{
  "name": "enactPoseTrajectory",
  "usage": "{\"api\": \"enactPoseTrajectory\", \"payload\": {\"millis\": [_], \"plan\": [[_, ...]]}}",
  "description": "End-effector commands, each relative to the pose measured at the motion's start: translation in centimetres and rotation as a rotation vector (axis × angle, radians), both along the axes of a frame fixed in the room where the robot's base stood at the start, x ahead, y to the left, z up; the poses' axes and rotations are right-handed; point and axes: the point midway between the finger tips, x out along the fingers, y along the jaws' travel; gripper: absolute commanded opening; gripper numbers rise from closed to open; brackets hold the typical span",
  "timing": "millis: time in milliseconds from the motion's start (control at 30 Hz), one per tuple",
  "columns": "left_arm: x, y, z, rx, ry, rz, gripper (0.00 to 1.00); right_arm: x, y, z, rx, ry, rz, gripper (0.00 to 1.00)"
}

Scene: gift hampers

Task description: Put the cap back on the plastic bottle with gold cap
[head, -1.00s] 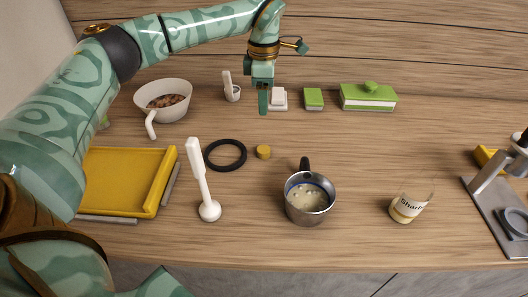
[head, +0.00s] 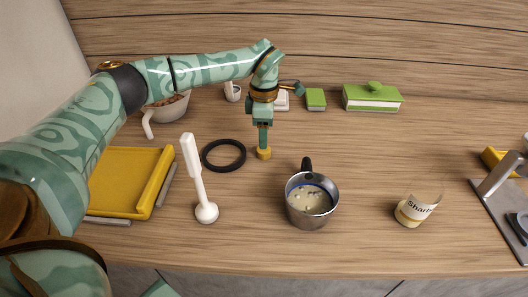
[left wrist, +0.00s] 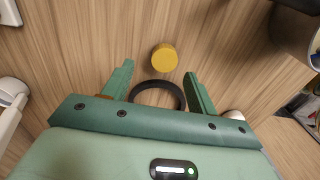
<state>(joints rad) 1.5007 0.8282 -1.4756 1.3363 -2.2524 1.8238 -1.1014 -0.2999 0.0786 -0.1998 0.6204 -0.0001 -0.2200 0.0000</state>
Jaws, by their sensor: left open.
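The gold cap (head: 264,154) lies flat on the table, right of a black ring. In the left wrist view the cap (left wrist: 164,57) shows just beyond and between the fingertips. My left gripper (head: 263,143) points down over the cap, with its jaws (left wrist: 158,68) open and empty. Whether the fingertips touch the cap cannot be told. A clear, uncapped container (head: 413,209) with a label reading "Shar…" and pale contents stands at the right; it looks like the plastic bottle. My right gripper is not in view.
The black ring (head: 224,156), a white stick-like tool (head: 199,185) and a yellow tray (head: 165,170) are left of the cap. A metal pot (head: 312,214) stands between cap and bottle. Green boxes (head: 371,101) stand behind. A grey device (head: 497,207) is at the far right.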

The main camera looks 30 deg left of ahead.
Motion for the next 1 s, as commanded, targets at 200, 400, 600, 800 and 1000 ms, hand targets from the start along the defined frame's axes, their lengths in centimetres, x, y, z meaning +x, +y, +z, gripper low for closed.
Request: {"api": "enactPoseTrajectory", "payload": {"millis": [200, 400, 600, 800, 1000], "plan": [[-0.2, -0.1, -1.0, 0.000, 0.002, 0.000, 0.58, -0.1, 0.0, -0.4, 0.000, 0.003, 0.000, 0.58], [-0.7, -0.3, -4.1, -0.001, 0.005, 0.000, 0.58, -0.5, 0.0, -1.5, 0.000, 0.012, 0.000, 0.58], [-0.6, -0.3, -5.4, 0.000, 0.001, 0.000, 0.58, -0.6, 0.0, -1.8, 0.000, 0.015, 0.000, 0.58], [-0.6, -0.3, -5.2, 0.001, 0.001, 0.000, 0.58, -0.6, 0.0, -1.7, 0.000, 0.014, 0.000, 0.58], [-0.6, -0.3, -5.2, 0.001, 0.001, 0.000, 0.19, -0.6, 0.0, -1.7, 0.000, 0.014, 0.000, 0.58]]}}
